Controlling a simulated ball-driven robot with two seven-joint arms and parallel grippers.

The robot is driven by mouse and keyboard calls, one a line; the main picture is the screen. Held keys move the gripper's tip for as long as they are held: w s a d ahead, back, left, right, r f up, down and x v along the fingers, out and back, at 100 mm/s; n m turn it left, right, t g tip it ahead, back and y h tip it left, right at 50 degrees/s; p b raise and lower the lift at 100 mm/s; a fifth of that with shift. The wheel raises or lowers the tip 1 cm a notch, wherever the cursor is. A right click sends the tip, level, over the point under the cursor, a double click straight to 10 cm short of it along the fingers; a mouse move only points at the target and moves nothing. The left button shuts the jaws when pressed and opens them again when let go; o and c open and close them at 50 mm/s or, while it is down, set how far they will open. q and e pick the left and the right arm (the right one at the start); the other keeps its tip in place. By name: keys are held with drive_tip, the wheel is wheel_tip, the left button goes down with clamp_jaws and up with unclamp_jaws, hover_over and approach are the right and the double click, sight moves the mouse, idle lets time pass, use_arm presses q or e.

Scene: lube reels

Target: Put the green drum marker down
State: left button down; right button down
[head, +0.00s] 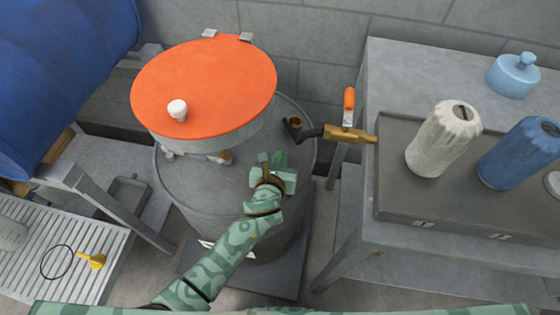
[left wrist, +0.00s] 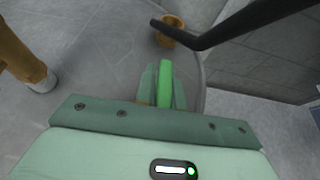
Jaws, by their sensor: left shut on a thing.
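My left gripper (head: 271,162) is over the top of the grey drum (head: 190,182), right of the orange disc. It is shut on the bright green drum marker (left wrist: 165,84), which shows between the two fingers of the left gripper (left wrist: 163,82) in the left wrist view. In the head view the marker is too small to tell from the fingers. I cannot tell whether the marker touches the drum top. My right gripper is not in view.
An orange disc (head: 215,85) with a white knob covers the drum's back left. A brass tap (head: 350,134) with a black spout (head: 310,132) reaches over its right edge, close to my gripper. A bench (head: 400,65) with bottles is at right, a blue barrel (head: 60,70) at left.

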use_arm(q)
drive_tip(key=shift+f, duration=0.15)
drive_tip(key=c, duration=1.5)
unclamp_jaws()
drive_tip(key=shift+s+r+p, duration=0.1)
drive_tip(key=shift+r+p, duration=0.15)
drive_tip(key=shift+p, duration=0.15)
drive_tip(key=p+v, duration=0.4)
drive_tip(key=v, duration=0.7)
drive_tip(key=shift+s, duration=0.35)
